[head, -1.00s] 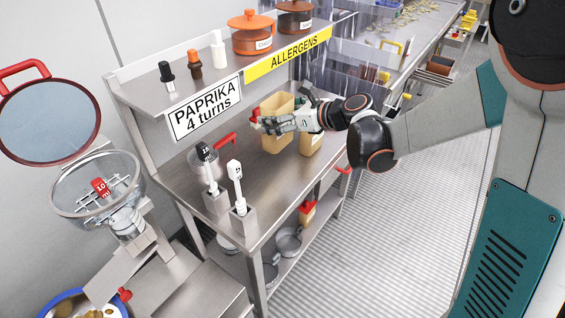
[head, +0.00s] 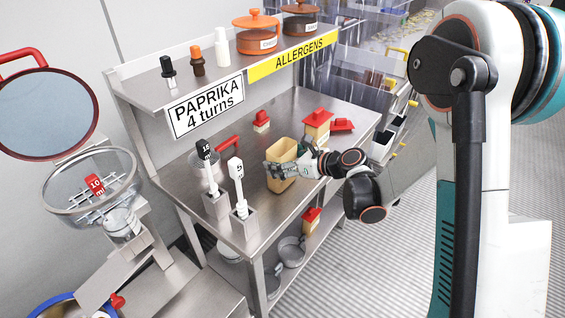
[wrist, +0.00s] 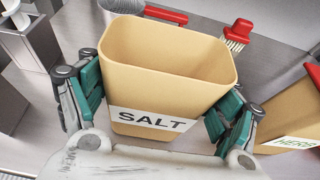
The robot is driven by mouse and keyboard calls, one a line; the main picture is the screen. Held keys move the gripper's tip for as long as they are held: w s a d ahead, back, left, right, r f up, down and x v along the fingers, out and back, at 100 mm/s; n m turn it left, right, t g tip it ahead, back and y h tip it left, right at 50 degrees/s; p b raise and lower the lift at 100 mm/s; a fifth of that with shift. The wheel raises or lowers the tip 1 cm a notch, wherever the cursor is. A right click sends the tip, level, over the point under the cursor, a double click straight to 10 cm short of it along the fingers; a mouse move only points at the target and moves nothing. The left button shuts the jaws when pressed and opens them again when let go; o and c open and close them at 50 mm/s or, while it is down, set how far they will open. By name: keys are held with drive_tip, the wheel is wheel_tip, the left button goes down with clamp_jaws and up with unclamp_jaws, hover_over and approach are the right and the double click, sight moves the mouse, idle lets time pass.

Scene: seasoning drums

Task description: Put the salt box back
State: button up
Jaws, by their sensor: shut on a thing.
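The salt box (head: 283,160) is a tan, open-topped container. In the wrist view the salt box (wrist: 165,50) is upright, looks empty inside, and has its white SALT label facing my palm. My gripper (head: 284,171) is shut on it, with green-padded fingers on its left and right sides; the gripper also shows in the wrist view (wrist: 160,108). The box is over the steel table's front part, right of the measuring spoons. I cannot tell if its base touches the table.
A box with a red lid (head: 317,122) and a red lid (head: 341,125) are behind to the right. A box labelled HERB (wrist: 290,120) is close at right. A red-handled brush (wrist: 238,36) stands behind. Measuring spoons (head: 238,185) stand at left. The back of the tabletop has free room.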

drive_tip(key=o, duration=1.3)
drive_tip(key=shift+f, duration=0.15)
drive_tip(key=shift+o, duration=0.2)
